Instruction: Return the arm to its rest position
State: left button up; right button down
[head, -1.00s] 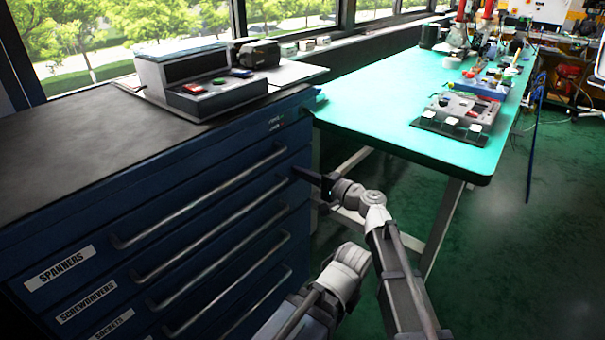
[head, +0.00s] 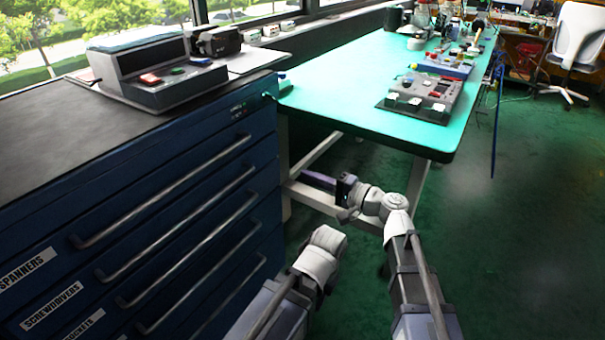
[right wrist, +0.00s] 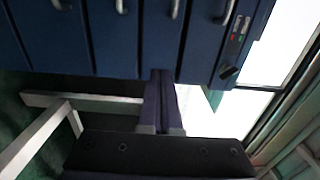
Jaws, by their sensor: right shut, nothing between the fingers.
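My right gripper (head: 312,179) is at the middle of the head view, its dark purple fingers pointing left and shut with nothing between them. It is in front of the bench's pale lower frame, and in the picture a gap separates it from the right edge of the blue drawer cabinet (head: 200,145). In the right wrist view the fingers (right wrist: 162,98) lie side by side, with the cabinet (right wrist: 110,45) beyond their tips. A second arm of mine ends in a white joint at the lower middle; my left gripper does not show.
A grey control box (head: 170,85) with coloured buttons stands on the cabinet. Bar handles (head: 165,192) stick out from the drawers. The green-topped workbench (head: 350,85) carries a device with white keys (head: 420,105). Green floor (head: 520,230) is open at the right.

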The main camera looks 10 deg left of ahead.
jog(key=s+d+f+n+g+h, duration=0.2)
jog(key=s+d+f+h, duration=0.25)
jog(key=f, duration=0.35)
jog(key=s+d+f+n+g+h, duration=0.25)
jog(key=d+f+h, duration=0.2)
jog(key=f, duration=0.25)
jog(key=s+d+f+g+h, duration=0.1)
jog(key=s+d+f+h, duration=0.25)
jog(key=d, duration=0.65)
jog(key=s+d+f+g+h, duration=0.1)
jog(key=s+d+f+h, duration=0.3)
jog(key=d, duration=0.5)
jog(key=s+a+n+h, duration=0.1)
jog(key=s+a+n, duration=0.15)
jog(key=a, duration=0.35)
jog(key=s+a+n+h, duration=0.1)
jog(key=s+a, duration=0.3)
jog(key=a, duration=0.1)
notch_tip(320, 180, up, 37)
jog(key=p, duration=3.5)
jog(key=shift+s+a+f+y+p, duration=0.15)
jog(key=shift+a+f+y+p, duration=0.05)
jog(key=shift+y+p, duration=0.2)
jog(key=shift+g, duration=0.25)
